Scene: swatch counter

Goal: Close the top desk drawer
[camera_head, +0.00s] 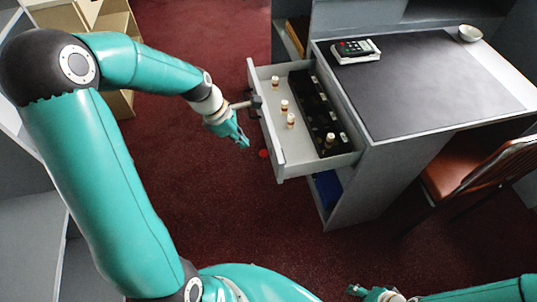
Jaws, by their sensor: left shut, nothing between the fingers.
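The top desk drawer (297,165) is pulled out of the desk's left side. It holds several small orange bottles with white caps and a long black tray (312,105). The drawer's front panel faces left, with a dark handle (256,102) on it. My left gripper (243,141) is shut and empty, just left of the front panel and pointing down and to the right. Whether it touches the panel or handle I cannot tell. My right gripper (357,290) is at the bottom edge, far from the drawer; its finger opening is unclear.
The desk (380,160) carries a dark mat (425,85), a calculator-like device (355,50) and a white bowl (470,33). Below the drawer is an open compartment with something blue (328,188). A brown chair (480,170) stands at right. Red carpet left of the drawer is mostly clear.

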